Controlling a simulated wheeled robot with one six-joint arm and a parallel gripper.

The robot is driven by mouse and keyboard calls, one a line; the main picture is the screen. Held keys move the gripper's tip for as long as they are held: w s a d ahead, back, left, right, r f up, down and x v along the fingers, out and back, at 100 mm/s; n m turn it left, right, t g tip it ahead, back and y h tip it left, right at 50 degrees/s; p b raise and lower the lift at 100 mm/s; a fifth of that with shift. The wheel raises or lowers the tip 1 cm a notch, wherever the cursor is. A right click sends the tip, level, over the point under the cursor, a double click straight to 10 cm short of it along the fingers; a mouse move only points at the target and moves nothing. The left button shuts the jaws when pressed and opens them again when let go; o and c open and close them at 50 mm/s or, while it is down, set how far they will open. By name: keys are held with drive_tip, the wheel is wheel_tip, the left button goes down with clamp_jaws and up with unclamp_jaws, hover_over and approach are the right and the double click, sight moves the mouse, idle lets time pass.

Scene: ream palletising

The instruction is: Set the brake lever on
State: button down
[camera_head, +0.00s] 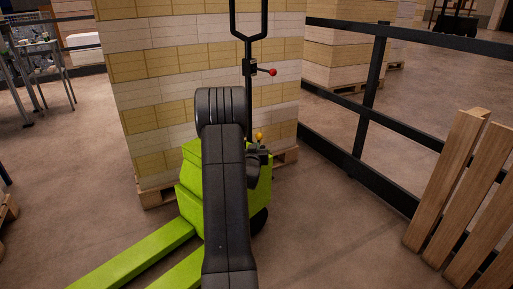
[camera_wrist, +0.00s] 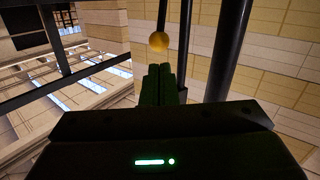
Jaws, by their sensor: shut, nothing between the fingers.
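A green pallet truck (camera_head: 187,205) stands in front of a stack of reams, partly hidden by my arm. A lever with a yellow ball knob (camera_head: 259,136) stands low on its body. The yellow knob (camera_wrist: 158,42) also shows in the wrist view, just beyond my fingertips. A lever with a red knob (camera_head: 272,72) sticks out to the right from the black tiller (camera_head: 248,90). No label shows which is the brake lever. My gripper (camera_wrist: 160,70) is shut and empty, with its fingers pointing at the yellow knob. A small gap seems to separate them; contact cannot be told.
The ream stack (camera_head: 150,65) on a wooden pallet (camera_head: 157,196) stands close behind the truck. A black railing (camera_head: 368,95) runs along the right. Wooden pallets (camera_head: 455,180) lean at the right edge. Floor (camera_head: 330,225) is clear between truck and railing.

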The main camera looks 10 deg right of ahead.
drive_tip(key=p+v, duration=0.1)
drive_tip(key=v, duration=0.6)
drive_tip(key=shift+r, duration=0.2)
